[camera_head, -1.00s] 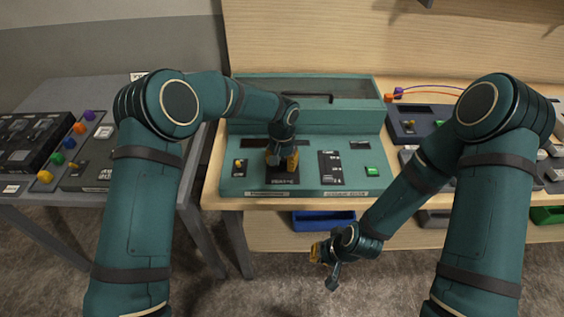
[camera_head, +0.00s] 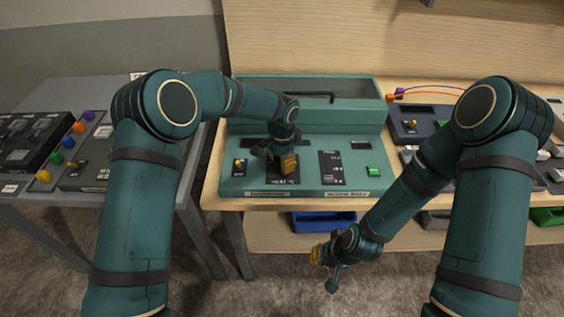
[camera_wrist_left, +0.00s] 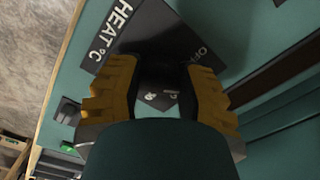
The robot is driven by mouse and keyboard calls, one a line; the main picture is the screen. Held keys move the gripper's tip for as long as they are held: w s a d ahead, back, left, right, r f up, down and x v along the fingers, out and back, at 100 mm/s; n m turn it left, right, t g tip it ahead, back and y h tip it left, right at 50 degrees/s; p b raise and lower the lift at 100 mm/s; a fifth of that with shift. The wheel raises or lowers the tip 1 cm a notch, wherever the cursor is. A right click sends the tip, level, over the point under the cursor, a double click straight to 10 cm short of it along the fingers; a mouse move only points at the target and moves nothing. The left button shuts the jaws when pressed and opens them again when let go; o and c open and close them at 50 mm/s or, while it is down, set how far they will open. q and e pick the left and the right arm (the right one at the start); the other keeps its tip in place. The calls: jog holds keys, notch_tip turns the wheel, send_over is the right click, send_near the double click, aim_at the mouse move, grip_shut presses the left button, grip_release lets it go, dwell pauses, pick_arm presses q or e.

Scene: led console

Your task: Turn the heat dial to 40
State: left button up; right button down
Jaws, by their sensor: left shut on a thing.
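The heat dial (camera_wrist_left: 160,75) is a dark knob on a black plate marked HEAT °C and OFF in the left wrist view. My left gripper (camera_wrist_left: 158,92) is shut on the dial, with one yellow finger on each side of it. The dial's pointer and its setting cannot be made out. In the head view, my left gripper (camera_head: 284,164) comes down on the plate at the front of the teal console (camera_head: 310,192) and hides most of the dial. My right gripper (camera_head: 318,256) hangs low in front of the table, away from the console; its opening is unclear.
On the console, a small yellow switch (camera_head: 239,164) is left of the dial, and a black slider panel (camera_head: 331,167) and a green button (camera_head: 373,171) are to its right. A lidded teal box section (camera_head: 345,115) rises behind. A blue bin (camera_head: 322,222) sits below.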

pick_arm(q)
jog(key=shift+f+m, duration=0.15)
jog(key=shift+m, duration=0.65)
jog(key=o, duration=1.2)
notch_tip(320, 180, up, 12)
jog(key=shift+r, duration=0.1)
